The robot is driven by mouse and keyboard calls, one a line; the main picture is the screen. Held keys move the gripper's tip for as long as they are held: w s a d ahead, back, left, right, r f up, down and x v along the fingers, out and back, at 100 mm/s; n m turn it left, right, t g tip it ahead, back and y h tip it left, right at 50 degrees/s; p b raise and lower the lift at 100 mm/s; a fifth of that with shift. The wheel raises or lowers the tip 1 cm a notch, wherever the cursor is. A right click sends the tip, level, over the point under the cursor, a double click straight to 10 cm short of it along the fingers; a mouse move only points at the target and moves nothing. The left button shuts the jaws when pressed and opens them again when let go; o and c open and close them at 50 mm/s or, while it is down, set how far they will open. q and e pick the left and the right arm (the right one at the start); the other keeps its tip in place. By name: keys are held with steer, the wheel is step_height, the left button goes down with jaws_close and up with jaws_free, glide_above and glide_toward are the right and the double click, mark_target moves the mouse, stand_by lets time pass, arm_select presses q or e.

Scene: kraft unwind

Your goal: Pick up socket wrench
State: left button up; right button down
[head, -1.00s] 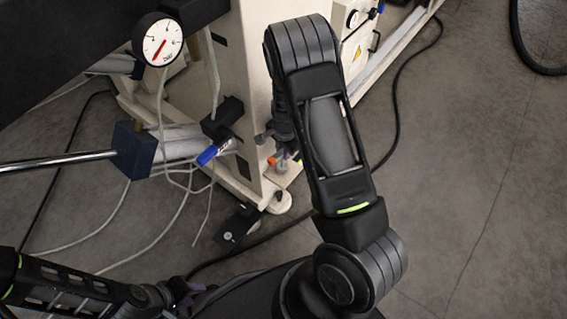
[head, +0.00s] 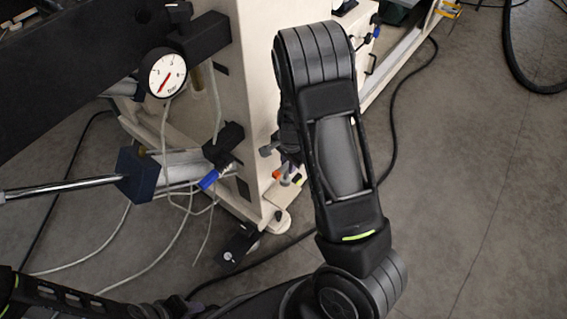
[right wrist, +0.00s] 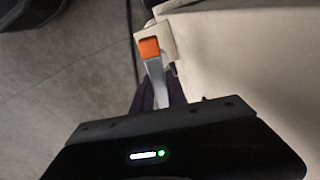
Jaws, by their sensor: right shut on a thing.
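In the right wrist view a grey tool with an orange end (right wrist: 154,72), which looks like the socket wrench, runs between the two dark fingers of my right gripper (right wrist: 158,92). My right gripper is shut on it. The orange end points away from the gripper, over a small beige plate. In the head view the tool shows only as a small orange and grey piece (head: 277,174) beside the machine's beige post. My right forearm hides most of the right gripper (head: 288,168) there. Part of my left arm shows at the lower left; its gripper is not in view.
The beige machine post (head: 249,90) stands close to the right gripper. A dial gauge (head: 166,73), a blue block (head: 136,174) on a metal rod and loose white cables are to the left. Open grey floor (head: 470,170) lies to the right, with a black cable crossing it.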

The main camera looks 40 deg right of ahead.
steer(key=s+d, duration=0.2)
steer(key=s, duration=0.6)
steer(key=s+d, duration=0.3)
steer(key=s, duration=0.5)
steer(key=shift+s+b, duration=0.4)
steer(key=shift+d, duration=0.1)
